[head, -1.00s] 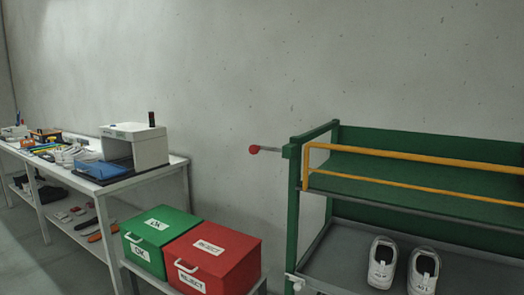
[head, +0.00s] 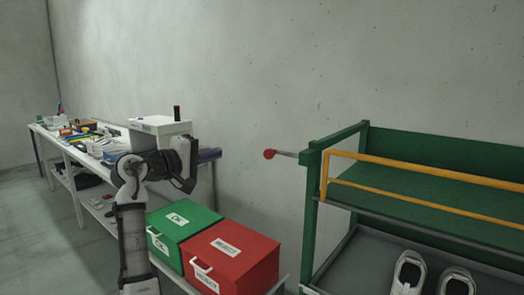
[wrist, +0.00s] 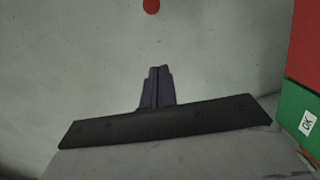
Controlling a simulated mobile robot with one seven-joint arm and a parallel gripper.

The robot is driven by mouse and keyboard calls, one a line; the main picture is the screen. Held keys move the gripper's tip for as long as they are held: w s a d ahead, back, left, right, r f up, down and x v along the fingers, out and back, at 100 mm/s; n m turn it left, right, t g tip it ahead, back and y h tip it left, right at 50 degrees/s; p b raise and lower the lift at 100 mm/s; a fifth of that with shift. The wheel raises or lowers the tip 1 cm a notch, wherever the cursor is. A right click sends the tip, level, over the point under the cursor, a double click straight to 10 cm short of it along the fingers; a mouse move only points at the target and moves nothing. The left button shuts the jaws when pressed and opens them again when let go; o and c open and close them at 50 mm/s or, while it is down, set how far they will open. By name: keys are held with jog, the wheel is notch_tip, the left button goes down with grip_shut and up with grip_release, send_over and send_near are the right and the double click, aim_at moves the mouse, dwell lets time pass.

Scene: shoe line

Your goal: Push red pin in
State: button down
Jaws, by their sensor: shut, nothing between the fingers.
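The red pin (head: 269,154) is a round red knob on a thin metal rod that sticks out to the left of the green rack's post. My gripper (head: 216,154) is to the left of the knob in the head view, at about the same height and apart from it. Its dark fingers are shut with nothing between them. In the wrist view the shut fingers (wrist: 158,72) point up the picture, and the red knob (wrist: 151,6) is at the top edge, beyond the fingertips and cut off.
A green rack (head: 312,200) with a yellow rail (head: 430,174) stands at right, white shoes on its lower shelf. A green OK box (head: 183,217) and a red REJECT box (head: 235,255) stand below the gripper. A cluttered white bench is at left. A concrete wall is behind.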

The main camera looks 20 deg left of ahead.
aim_at(270, 156)
jog(key=w+d+f+p, duration=0.1)
jog(key=w+d+p, duration=0.3)
jog(key=w+d, duration=0.4)
jog(key=shift+d, duration=0.15)
dwell(0.4)
jog(key=shift+s+d, duration=0.35)
jog(key=shift+d, duration=0.55)
jog(key=shift+s+d, duration=0.3)
jog(key=shift+d, duration=0.55)
jog(key=shift+s+d, duration=0.35)
jog(key=shift+d, duration=0.65)
